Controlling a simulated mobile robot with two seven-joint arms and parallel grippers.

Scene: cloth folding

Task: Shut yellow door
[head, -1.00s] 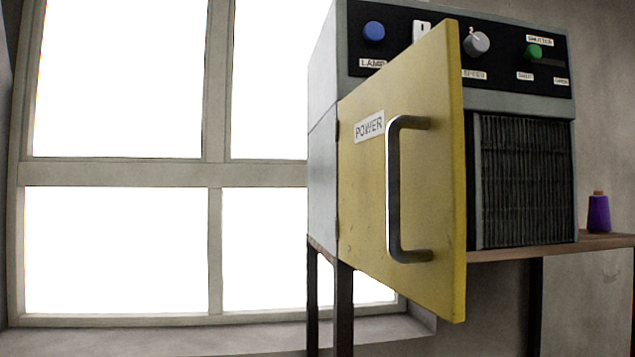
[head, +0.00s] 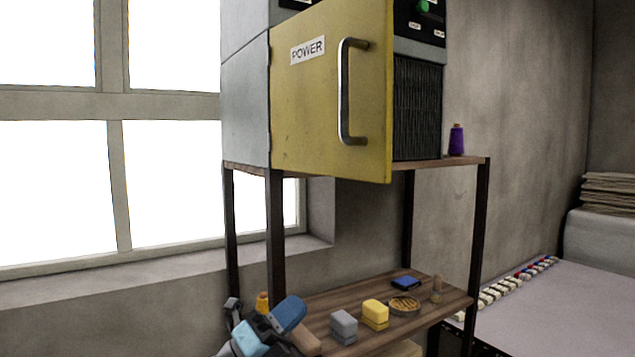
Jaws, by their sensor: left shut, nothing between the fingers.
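The yellow door (head: 315,105) stands open, hinged at its left edge on the grey cabinet (head: 245,100). It swings out toward me and carries a white POWER label. Its metal bar handle (head: 345,95) is vertical near the free edge, with nothing touching it. The cabinet's dark ribbed front (head: 418,108) shows to the right of the door. My left gripper (head: 264,326) is at the bottom of the head view, shut and empty, well below the door and apart from it. My right gripper is not in view.
The cabinet stands on a shelf unit (head: 455,161) with a purple spool (head: 456,140). The lower shelf (head: 385,335) holds a grey block (head: 344,326), a yellow block (head: 375,314) and a round tin (head: 404,304). A window is left; a pale table (head: 540,305) is right.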

